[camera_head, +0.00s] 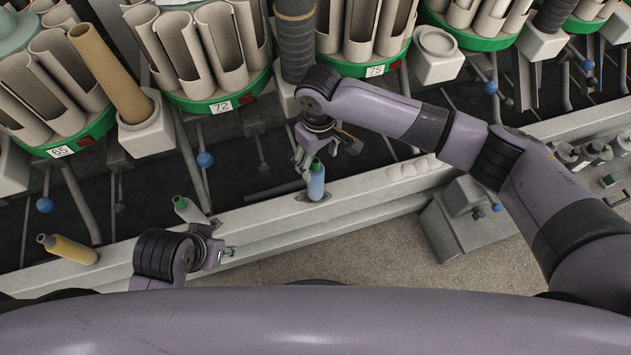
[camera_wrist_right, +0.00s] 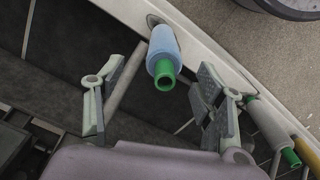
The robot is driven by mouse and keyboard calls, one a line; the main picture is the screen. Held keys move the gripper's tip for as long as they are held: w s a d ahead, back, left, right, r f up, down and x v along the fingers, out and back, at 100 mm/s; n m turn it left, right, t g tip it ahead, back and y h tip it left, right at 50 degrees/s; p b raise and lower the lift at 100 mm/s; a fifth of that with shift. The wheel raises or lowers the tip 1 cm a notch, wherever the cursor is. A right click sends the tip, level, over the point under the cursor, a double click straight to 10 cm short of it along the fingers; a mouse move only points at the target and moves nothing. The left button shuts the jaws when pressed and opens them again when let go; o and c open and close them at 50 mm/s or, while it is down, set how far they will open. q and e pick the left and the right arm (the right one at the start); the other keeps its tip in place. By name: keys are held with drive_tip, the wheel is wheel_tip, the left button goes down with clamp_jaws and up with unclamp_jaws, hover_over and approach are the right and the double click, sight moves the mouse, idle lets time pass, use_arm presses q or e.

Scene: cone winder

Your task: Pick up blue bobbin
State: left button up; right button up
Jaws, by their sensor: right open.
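The blue bobbin (camera_head: 316,185) stands on the pale rail, with its green tip up and its base at an oval opening. My right gripper (camera_head: 306,163) is just above and beside its tip in the head view. In the right wrist view the blue bobbin (camera_wrist_right: 162,43) shows ahead of the open right gripper (camera_wrist_right: 158,88), roughly between the lines of its two fingers. Nothing is held between those fingers. My left gripper (camera_head: 224,251) is low in the head view, near the rail; its finger opening is unclear.
A grey bobbin with a green tip (camera_head: 188,210) and a yellow bobbin (camera_head: 70,250) lean along the rail (camera_head: 258,213) to the left. Green-based carousels of paper tubes (camera_head: 215,104) stand behind. Thin levers with blue knobs (camera_head: 205,160) rise between them.

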sight(316, 173)
drive_tip(key=shift+f, duration=0.95)
drive_tip(key=shift+a+f+b, duration=0.1)
drive_tip(key=shift+f+b, duration=0.25)
drive_tip(key=f, duration=0.1)
drive_tip(key=b, duration=0.1)
drive_tip(key=f, duration=0.1)
drive_tip(key=shift+s+a+f, duration=0.1)
drive_tip(key=shift+a+f, duration=0.15)
drive_tip(key=shift+f, duration=0.1)
drive_tip(key=shift+f+b, duration=0.35)
drive_tip(key=shift+f, duration=0.45)
use_arm(q)
drive_tip(key=shift+w+d+f+t, duration=0.2)
drive_tip(key=shift+w+t, duration=0.4)
drive_tip(key=shift+w, duration=0.1)
use_arm(e)
drive_tip(key=shift+r, duration=0.1)
drive_tip(key=c, duration=1.2)
